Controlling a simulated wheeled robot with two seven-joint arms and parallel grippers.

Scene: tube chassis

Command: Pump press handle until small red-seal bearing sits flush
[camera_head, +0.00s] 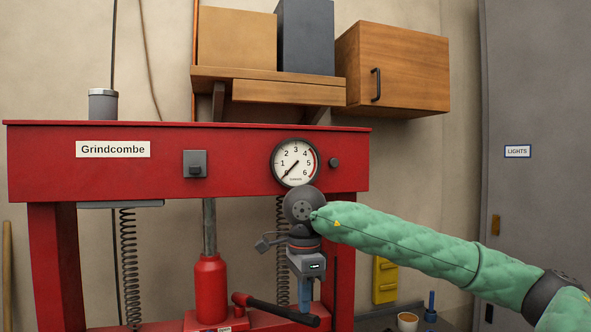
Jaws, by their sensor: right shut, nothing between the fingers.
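The red Grindcombe press (230,170) fills the left and middle of the head view. Its pump handle (285,312), a black lever from a red socket, slopes down to the right beside the red jack (211,285). My right gripper (304,307) points down over the handle's outer end, shut and empty; whether its fingertips touch the handle I cannot tell. The round gauge (295,163) has its needle pointing to the lower left, at the low end. The small red-seal bearing is not visible. My left gripper is out of view.
Coil springs (129,265) hang under the top beam. A shelf with boxes (265,85) and a wooden cabinet (400,70) are above. A yellow object (385,280), a cup (407,321) and a blue item (431,308) are at lower right. A grey door (540,150) stands right.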

